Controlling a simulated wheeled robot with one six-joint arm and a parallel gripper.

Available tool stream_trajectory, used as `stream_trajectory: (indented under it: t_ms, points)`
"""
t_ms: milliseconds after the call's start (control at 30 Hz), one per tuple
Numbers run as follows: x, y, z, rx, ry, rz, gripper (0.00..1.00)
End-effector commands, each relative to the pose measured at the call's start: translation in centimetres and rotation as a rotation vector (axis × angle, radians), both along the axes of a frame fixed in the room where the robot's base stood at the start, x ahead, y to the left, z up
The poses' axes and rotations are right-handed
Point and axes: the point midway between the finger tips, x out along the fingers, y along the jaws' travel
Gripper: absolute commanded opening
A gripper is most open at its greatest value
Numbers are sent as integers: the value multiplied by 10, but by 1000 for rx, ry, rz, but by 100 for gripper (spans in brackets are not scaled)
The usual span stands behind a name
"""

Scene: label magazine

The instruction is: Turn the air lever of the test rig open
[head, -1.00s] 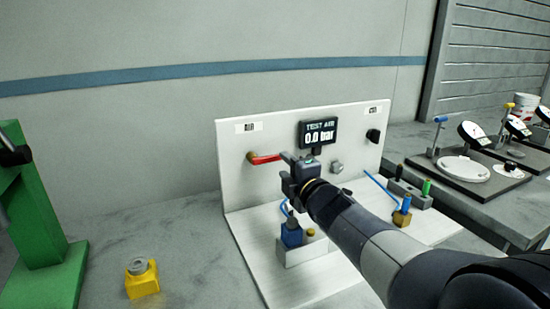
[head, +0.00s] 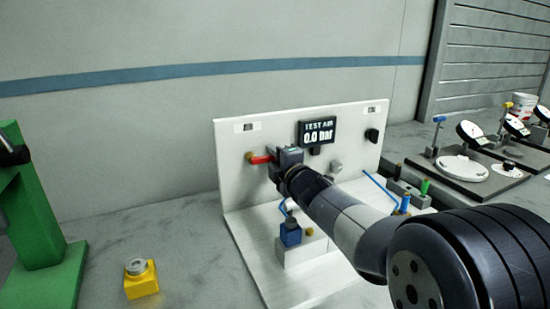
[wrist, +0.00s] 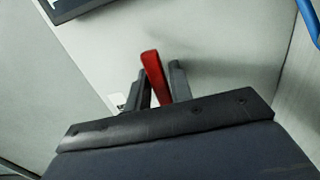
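The red air lever (head: 262,159) sticks out to the right from its brass pivot on the white upright panel of the test rig (head: 235,185). The display (head: 318,133) on the panel reads TEST AIR 0.0 bar. My gripper (head: 277,157) is at the lever's right end in the head view and hides that end. In the wrist view the red lever (wrist: 154,75) stands between the two dark fingers of my gripper (wrist: 158,88). A gap shows on at least the right side, so the fingers look open around it.
A blue block (head: 290,234) sits in a white holder on the rig's base below my arm. A black knob (head: 371,135) is on the panel's right. A yellow block (head: 140,280) and a green stand (head: 40,220) are at left. Dial gauges (head: 474,134) stand at right.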

Motion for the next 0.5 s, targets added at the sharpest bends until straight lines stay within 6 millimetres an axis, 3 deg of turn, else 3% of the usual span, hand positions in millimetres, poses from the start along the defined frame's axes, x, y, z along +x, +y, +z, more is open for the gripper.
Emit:
stream_trajectory:
  t_ms: [233,500]
  points:
    - [0,0,0,0,0,0,0]
    - [0,0,0,0,0,0,0]
